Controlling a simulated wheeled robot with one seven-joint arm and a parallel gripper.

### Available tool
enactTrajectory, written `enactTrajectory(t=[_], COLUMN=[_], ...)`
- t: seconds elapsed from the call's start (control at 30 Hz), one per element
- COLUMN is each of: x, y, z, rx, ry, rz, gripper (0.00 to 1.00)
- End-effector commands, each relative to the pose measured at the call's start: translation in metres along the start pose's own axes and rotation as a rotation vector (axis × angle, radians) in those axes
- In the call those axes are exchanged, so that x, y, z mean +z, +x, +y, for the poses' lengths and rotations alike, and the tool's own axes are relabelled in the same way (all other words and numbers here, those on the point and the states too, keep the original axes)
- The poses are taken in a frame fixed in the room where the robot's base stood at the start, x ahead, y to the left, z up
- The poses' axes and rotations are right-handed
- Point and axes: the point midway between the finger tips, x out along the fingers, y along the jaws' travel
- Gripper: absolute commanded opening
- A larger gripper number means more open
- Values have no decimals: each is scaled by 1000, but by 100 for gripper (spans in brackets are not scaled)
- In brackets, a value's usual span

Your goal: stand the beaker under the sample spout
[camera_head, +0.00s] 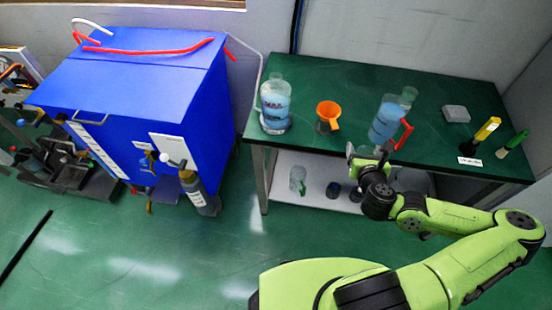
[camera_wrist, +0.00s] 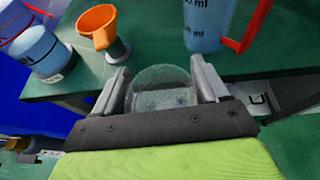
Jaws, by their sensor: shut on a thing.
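My gripper (camera_head: 367,158) is at the front edge of the green bench, below the blue jug with the red handle. In the wrist view my gripper (camera_wrist: 160,78) is shut on a clear glass beaker (camera_wrist: 162,88), with one finger on each side. The beaker looks empty, and its lower part is hidden by the gripper body. In the head view the beaker is hard to make out. A blue cabinet (camera_head: 150,85) stands at the left, apart from my gripper. Small valve fittings (camera_head: 148,160) show on its front; I cannot tell which one is the sample spout.
The green bench (camera_head: 350,85) holds a blue-filled bottle (camera_head: 275,105), an orange funnel (camera_head: 328,115), the blue jug (camera_head: 385,125) and brushes (camera_head: 488,130). A glass with a green handle (camera_head: 298,178) is on the lower shelf. A grey cylinder (camera_head: 197,195) stands before the cabinet. The floor between is clear.

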Motion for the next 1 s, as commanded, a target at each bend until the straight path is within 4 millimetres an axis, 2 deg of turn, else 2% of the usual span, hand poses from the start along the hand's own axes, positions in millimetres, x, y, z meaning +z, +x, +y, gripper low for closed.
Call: enactTrajectory(t=[0.03,0.1,0.63,1.0], x=[-4,-7,-30,-42], y=[1,3,12,8], z=[15,29,120,133], rx=[23,41,163,195], ry=[4,-9,-70,-90], rz=[1,0,0,25], gripper=[43,43,43,43])
